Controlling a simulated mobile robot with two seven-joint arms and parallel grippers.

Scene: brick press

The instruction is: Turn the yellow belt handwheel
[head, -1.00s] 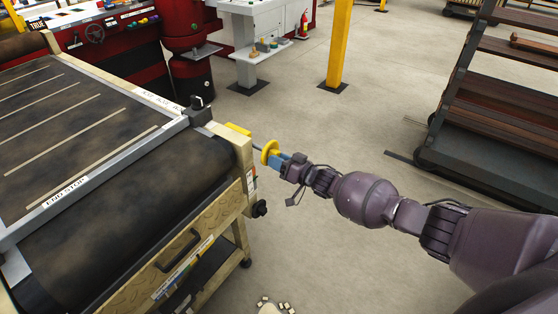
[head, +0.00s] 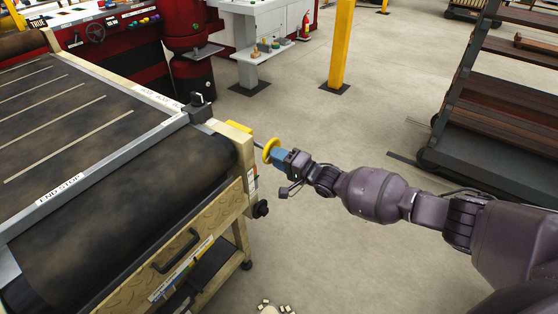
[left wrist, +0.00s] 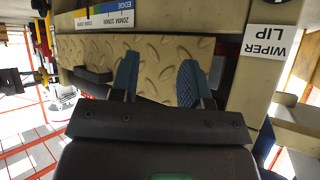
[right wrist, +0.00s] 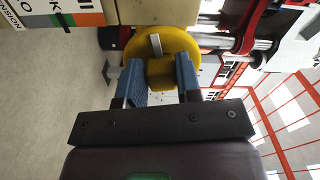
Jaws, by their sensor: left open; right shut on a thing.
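The yellow belt handwheel (head: 270,150) sits on a shaft at the right side of the belt conveyor's frame in the head view. In the right wrist view its yellow disc (right wrist: 190,44) lies beyond the fingers, with a yellow knob (right wrist: 161,73) between them. My right gripper (head: 279,156) is shut on that knob; its blue fingers (right wrist: 161,82) flank it. My left gripper (left wrist: 157,78) is open and empty in the left wrist view, in front of a tan diamond-plate panel (left wrist: 150,60). It is not seen in the head view.
The belt conveyor (head: 150,180) fills the left of the head view, with a black handle (head: 176,251) on its end panel. A yellow post (head: 341,45) stands behind. A dark rack (head: 500,110) stands at the right. Open floor lies between.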

